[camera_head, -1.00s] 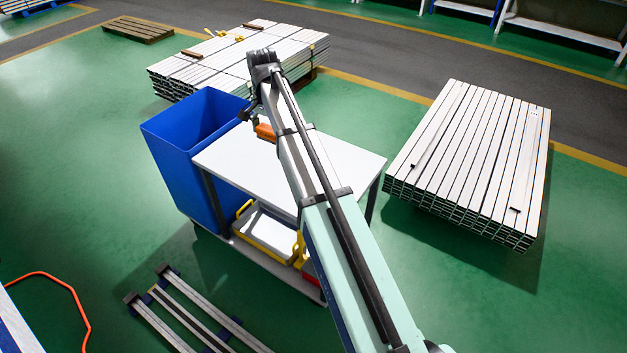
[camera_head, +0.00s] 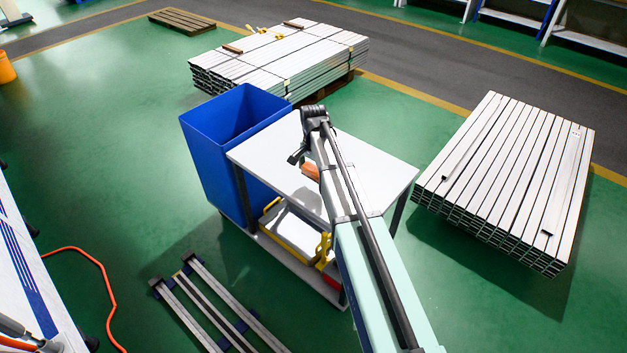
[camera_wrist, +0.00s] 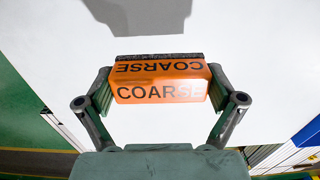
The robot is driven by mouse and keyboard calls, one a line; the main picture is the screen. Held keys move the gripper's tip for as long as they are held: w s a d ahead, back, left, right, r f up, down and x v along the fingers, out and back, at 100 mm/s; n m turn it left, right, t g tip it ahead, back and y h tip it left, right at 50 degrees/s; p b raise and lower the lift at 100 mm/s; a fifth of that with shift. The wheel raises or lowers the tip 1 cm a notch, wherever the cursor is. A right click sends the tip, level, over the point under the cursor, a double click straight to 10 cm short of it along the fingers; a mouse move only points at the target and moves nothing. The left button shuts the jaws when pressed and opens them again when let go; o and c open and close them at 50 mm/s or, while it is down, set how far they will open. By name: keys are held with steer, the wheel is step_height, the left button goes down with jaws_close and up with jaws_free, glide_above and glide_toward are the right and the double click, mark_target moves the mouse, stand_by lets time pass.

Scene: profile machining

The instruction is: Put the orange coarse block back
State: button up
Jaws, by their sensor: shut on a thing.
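The orange coarse block (camera_head: 311,172) shows over the white tabletop of the cart (camera_head: 375,165), partly hidden behind my arm. In the wrist view the block (camera_wrist: 160,92) is marked COARSE on two faces and has a dark strip along its far edge. My gripper (camera_wrist: 158,84) is shut on it, with one finger at each end. In the head view my gripper (camera_head: 297,157) is small and dark at the end of the arm. I cannot tell whether the block touches the tabletop.
A tall blue bin (camera_head: 215,150) stands against the cart's left side. The lower shelf holds a yellow-handled tray (camera_head: 290,230) and a red item (camera_head: 331,281). Stacked profiles lie behind (camera_head: 285,60) and to the right (camera_head: 505,185). The visible tabletop is otherwise clear.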

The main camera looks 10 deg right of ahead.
mark_target(313, 187)
steer(key=shift+f, duration=2.3)
steer(key=shift+f, duration=0.15)
steer(key=o, duration=0.9)
steer(key=shift+c, duration=0.2)
step_height(313, 187, up, 12)
steer(key=shift+r+b, duration=0.15)
steer(key=shift+b, duration=0.5)
